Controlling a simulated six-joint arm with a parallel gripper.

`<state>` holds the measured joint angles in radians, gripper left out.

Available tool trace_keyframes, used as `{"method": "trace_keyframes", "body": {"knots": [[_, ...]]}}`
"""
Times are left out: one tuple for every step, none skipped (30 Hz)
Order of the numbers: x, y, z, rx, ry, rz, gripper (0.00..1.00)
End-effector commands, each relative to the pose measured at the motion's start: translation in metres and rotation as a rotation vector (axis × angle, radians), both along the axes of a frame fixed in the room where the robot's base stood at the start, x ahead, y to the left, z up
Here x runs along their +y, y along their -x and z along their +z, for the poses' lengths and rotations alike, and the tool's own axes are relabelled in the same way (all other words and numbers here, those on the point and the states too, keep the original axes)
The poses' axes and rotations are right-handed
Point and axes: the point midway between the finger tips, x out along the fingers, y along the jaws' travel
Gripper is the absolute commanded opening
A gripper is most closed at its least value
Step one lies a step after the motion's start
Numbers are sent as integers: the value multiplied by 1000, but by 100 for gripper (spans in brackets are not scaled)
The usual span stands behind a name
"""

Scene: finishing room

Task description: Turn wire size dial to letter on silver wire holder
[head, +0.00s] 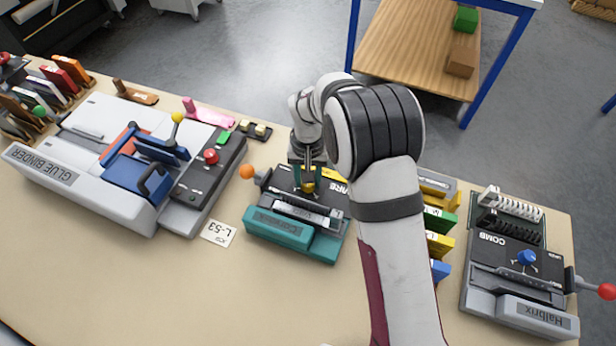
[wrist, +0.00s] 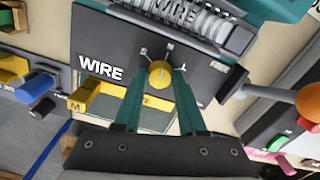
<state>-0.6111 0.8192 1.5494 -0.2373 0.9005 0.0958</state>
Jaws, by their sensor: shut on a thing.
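The wire binding machine (head: 262,217) is teal and black with "WIRE" on its top. Its yellow wire size dial (wrist: 160,73) is between the teal fingers of my gripper (wrist: 161,78), which is shut on it. The dial also shows in the head view (head: 308,187), partly hidden by the fingers. A yellow holder (wrist: 84,104) with the letter M shows beside the left finger. A silver wire coil (wrist: 215,27) lies in the machine's slot. I cannot tell which holder is the silver wire one.
The glue binder (head: 110,190) stands at left and the comb machine (head: 490,270) at right. A card marked L-53 (head: 218,233) lies between the glue binder and the wire machine. An orange-knobbed lever (head: 247,171) sticks out at the wire machine's left. The table front is clear.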

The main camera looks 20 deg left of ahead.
Motion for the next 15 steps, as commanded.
{"method": "trace_keyframes", "body": {"knots": [[0,0,0,0,0,-42,0],[0,0,0,0,0,-70,0],[0,0,0,0,0,-109,0],[0,0,0,0,0,-137,0],[0,0,0,0,0,-165,0],[0,0,0,0,0,-204,0],[0,0,0,0,0,-232,0],[0,0,0,0,0,-260,0],[0,0,0,0,0,-299,0],[0,0,0,0,0,-327,0],[0,0,0,0,0,-355,0],[0,0,0,1,0,-394,0],[0,0,0,1,0,-422,0],[0,0,0,1,0,-450,0],[0,0,0,1,0,-489,0]]}}
